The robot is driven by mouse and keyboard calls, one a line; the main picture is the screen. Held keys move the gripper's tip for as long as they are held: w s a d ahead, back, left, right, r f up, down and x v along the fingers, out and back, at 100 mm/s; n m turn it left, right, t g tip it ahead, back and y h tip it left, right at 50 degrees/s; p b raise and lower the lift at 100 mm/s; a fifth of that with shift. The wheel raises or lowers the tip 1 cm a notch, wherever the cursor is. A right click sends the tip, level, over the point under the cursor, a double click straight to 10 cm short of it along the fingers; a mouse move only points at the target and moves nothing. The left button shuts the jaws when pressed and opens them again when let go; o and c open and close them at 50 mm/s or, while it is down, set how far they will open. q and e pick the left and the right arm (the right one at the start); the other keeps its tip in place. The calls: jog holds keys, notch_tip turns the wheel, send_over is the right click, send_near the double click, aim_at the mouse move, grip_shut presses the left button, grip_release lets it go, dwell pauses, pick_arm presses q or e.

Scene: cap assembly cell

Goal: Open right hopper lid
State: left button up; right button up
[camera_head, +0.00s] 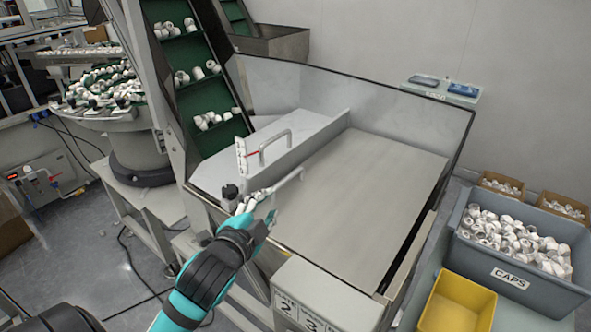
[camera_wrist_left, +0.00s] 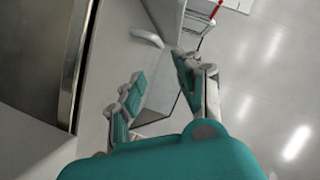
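The right hopper lid (camera_head: 365,185) is a large flat grey panel lying closed over the hopper. A thin handle (camera_head: 288,184) rises near its left front edge. Left of it, a raised grey lid section (camera_head: 300,140) carries a second handle (camera_head: 275,147). My left gripper (camera_head: 256,203) is at the hopper's front left edge, close beside the thin handle. In the left wrist view my left gripper (camera_wrist_left: 160,86) has its fingers apart with nothing between them. A pale handle (camera_wrist_left: 147,37) shows just past the fingertips. My right gripper is not in view.
A green cleated conveyor (camera_head: 190,75) with white caps rises behind the hopper's left side. A grey bin of caps (camera_head: 510,280) and a yellow bin (camera_head: 455,305) stand at right. A bowl feeder (camera_head: 110,95) is at left. The lid's top is clear.

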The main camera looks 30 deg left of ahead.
aim_at(288, 180)
pick_arm(q)
jog(key=shift+w+a+f+b, duration=0.1)
jog(key=shift+w+f+b, duration=0.2)
jog(key=shift+w+b, duration=0.35)
jog(key=x, duration=0.3)
jog(key=shift+w+a+r, duration=0.1)
jog(key=shift+r, duration=0.1)
jog(key=p+x, duration=0.1)
jog(key=x, duration=1)
jog(key=shift+f, duration=0.2)
jog(key=shift+w+a+f, duration=0.1)
jog(key=shift+w+a, duration=0.05)
jog(key=shift+w, duration=0.25)
jog(key=c, duration=0.6)
grip_shut()
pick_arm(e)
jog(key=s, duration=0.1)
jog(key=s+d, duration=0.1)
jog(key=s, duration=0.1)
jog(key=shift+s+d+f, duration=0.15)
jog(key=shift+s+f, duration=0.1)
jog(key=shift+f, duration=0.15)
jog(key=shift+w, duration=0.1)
